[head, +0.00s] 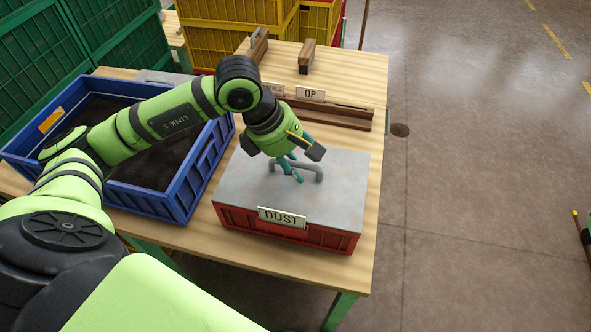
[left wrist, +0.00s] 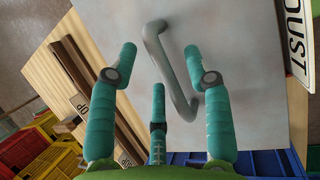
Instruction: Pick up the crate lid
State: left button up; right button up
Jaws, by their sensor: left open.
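The crate lid (head: 235,180) is a flat grey plate lying on a red crate (head: 335,240) labelled DUST, at the front right of the wooden table. A curved grey handle (head: 313,167) stands up from the lid's middle. My left gripper (head: 291,176) is open just above the lid, by the handle, with teal fingers. In the left wrist view the grey handle (left wrist: 170,70) lies between the spread fingers, beyond their tips, with the grey lid (left wrist: 240,60) behind it. Whether a finger touches the handle I cannot tell. My right gripper is not in view.
A blue crate (head: 195,190) of dark material stands left of the red crate, under my left arm. A wooden rack (head: 345,115) with an OP label lies behind the lid. Yellow crates (head: 240,42) are stacked at the back. Open floor lies to the right.

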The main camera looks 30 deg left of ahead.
pick_arm(q)
jog(key=shift+w+d+f, duration=0.2)
jog(key=shift+f, duration=0.4)
grip_shut()
jog(key=shift+r, duration=0.1)
